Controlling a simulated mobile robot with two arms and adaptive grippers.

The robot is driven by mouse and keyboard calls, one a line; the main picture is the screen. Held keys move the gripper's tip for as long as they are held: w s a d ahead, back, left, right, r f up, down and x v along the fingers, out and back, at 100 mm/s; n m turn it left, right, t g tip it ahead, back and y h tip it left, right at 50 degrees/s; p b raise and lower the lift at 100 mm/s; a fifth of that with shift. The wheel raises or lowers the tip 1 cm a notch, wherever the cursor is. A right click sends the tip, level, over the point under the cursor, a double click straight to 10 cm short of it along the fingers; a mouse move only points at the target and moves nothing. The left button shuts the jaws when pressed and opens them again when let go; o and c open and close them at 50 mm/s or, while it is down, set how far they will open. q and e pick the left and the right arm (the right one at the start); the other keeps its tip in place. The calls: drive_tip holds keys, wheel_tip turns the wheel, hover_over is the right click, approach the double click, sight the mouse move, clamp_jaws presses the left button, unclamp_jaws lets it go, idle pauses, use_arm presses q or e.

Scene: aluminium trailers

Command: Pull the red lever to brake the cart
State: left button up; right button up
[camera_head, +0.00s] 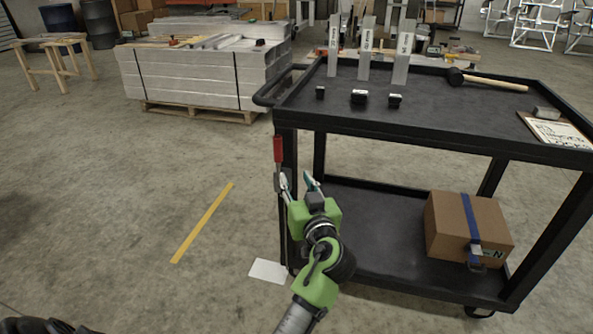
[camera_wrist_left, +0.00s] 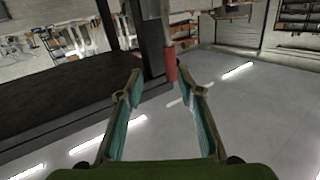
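The red lever (camera_head: 278,149) hangs on the near left corner post of the black cart (camera_head: 430,135), below the top shelf. It also shows in the left wrist view (camera_wrist_left: 170,64), beyond the fingertips and closer to the right-hand finger. My left gripper (camera_head: 298,181) is open, just below and to the right of the red grip in the head view. Its two fingers stand apart in the wrist view (camera_wrist_left: 158,76), with nothing held between them. I cannot tell whether a finger touches the lever. My right gripper is not in view.
The cart's top holds upright metal pieces (camera_head: 366,50), small black blocks (camera_head: 359,97), a mallet (camera_head: 490,81) and a clipboard (camera_head: 556,130). A strapped cardboard box (camera_head: 462,228) sits on the lower shelf. Floor left of the cart is open, with a yellow line (camera_head: 203,222).

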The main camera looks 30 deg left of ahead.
sight(279, 148)
use_arm(q)
drive_tip(key=shift+n+y, duration=0.6)
drive_tip(key=shift+n, duration=0.2)
drive_tip(key=r+x, duration=0.1)
drive_tip(key=x, duration=0.7)
drive_tip(key=s+r+b+x, duration=0.1)
drive_tip(key=x, duration=0.2)
drive_tip(key=shift+w+a+r, duration=0.15)
drive_tip(key=shift+a, duration=0.2)
drive_tip(key=shift+w+a+r, duration=0.15)
drive_tip(key=shift+a+r, duration=0.05)
drive_tip(key=shift+a, duration=0.15)
drive_tip(key=shift+w+a, duration=0.45)
drive_tip(key=shift+a, duration=0.05)
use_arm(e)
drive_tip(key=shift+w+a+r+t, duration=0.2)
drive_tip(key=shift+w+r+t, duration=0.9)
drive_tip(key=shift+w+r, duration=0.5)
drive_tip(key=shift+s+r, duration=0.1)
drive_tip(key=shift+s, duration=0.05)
use_arm(q)
clamp_jaws()
